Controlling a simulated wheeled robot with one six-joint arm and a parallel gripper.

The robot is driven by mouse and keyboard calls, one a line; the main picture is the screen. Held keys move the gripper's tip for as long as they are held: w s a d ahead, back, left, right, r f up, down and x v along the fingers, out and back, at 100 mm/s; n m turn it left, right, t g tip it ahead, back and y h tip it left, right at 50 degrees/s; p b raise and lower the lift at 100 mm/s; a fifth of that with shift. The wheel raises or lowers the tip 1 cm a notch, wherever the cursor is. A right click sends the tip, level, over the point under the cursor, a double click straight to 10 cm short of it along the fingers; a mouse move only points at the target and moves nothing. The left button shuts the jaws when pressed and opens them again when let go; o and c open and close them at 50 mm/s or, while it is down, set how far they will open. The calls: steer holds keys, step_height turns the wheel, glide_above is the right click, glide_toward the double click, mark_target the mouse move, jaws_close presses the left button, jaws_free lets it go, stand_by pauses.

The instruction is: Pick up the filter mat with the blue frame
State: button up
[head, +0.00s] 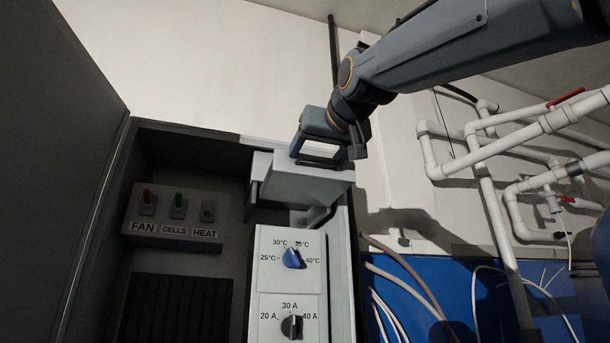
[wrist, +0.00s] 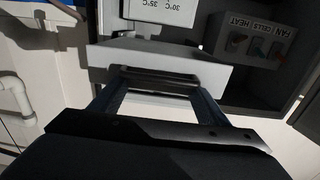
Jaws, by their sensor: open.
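I cannot make out a filter mat with a blue frame in either view. My gripper (head: 318,156) is open at the top of a light grey housing (head: 292,184) on the cabinet. In the wrist view, the two dark blue-grey fingers of my gripper (wrist: 157,86) stand apart on either side of a dark slot (wrist: 155,75) in the grey housing (wrist: 215,72). Thin light and dark bars show in and just below the slot between the fingers. I cannot tell what they belong to, or whether the fingers touch anything.
The open cabinet holds a FAN, CELLS and HEAT switch box (head: 172,216) and a panel with a blue temperature knob (head: 294,258) and a black current knob (head: 291,326). The cabinet door (head: 60,150) stands at left. White pipes (head: 490,190) and loose hoses are at right.

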steer(key=shift+p+x, duration=1.65)
steer(key=shift+x, duration=1.3)
steer(key=shift+d+r, duration=0.1)
steer(key=shift+d, duration=0.05)
steer(key=c, duration=1.1)
steer(key=shift+c, duration=0.2)
steer(key=shift+r, duration=0.15)
